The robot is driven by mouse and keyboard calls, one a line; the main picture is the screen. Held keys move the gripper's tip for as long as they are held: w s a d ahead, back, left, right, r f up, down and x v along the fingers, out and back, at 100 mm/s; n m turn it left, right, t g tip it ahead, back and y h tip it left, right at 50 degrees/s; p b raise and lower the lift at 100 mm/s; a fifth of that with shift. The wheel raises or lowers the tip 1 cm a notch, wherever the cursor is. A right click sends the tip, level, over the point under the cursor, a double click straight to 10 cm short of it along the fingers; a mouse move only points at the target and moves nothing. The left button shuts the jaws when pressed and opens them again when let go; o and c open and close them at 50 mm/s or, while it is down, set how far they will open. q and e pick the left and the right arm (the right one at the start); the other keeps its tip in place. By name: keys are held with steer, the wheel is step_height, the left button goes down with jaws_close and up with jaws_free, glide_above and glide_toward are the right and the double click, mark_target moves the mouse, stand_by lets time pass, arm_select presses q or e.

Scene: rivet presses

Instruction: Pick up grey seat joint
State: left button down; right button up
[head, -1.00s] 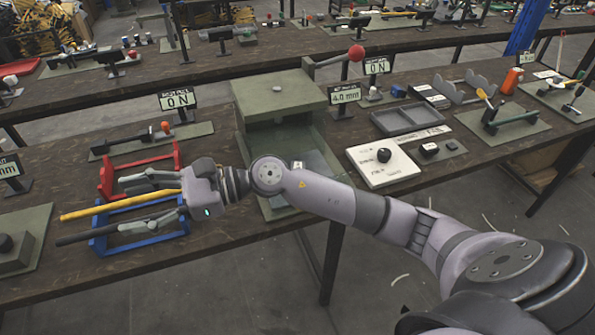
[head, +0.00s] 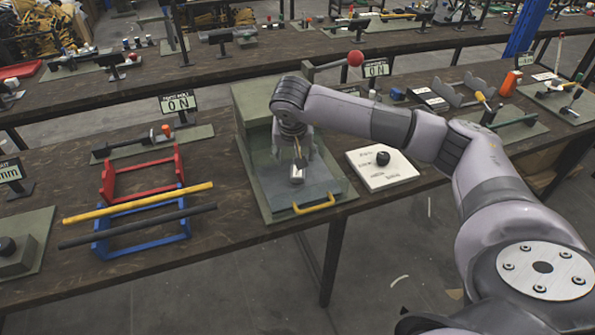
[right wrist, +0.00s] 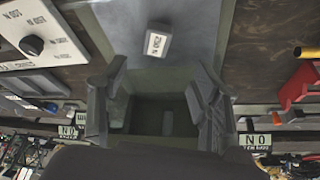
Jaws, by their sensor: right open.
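A small grey block with a pale label (head: 297,174) sits on the clear blue-grey plate of the green press. It may be the grey seat joint; I cannot tell for sure. It also shows at the top of the right wrist view (right wrist: 157,41). My right gripper (head: 298,152) points down over the press, its tips close to the block in the head view. In the right wrist view, its two fingers (right wrist: 157,95) stand wide apart with nothing between them; the block is beyond the tips. My left gripper is not in view.
The press (head: 252,108) has a yellow handle (head: 313,204) at its front and a red-knobbed lever (head: 355,58). Left are a red rack (head: 107,182) and a blue rack (head: 187,226), with a yellow bar (head: 140,202) and dark bar (head: 140,225). A white panel (head: 372,178) stands right.

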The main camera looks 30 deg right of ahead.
steer(key=p, duration=0.1)
glide_above(298, 174)
steer(key=s+a, duration=0.1)
steer(key=a, duration=0.1)
steer(key=f, duration=0.5)
steer(key=shift+d+f, duration=0.2)
steer(key=shift+f, duration=0.1)
steer(key=shift+f+p, duration=0.25)
steer(key=shift+p, duration=0.15)
steer(key=x, duration=0.1)
steer(key=p+x, duration=0.1)
steer(key=x, duration=0.1)
steer(key=shift+s+d+f+p, duration=0.15)
steer(key=shift+d+f+p, duration=0.1)
steer(key=shift+f+p, duration=0.05)
steer(key=shift+d+f, duration=0.1)
steer(key=shift+f, duration=0.45)
steer(key=shift+c, duration=0.5)
steer(key=shift+r, duration=0.1)
steer(key=c, duration=1.1)
steer(key=shift+r, duration=0.1)
steer(key=shift+c, duration=0.2)
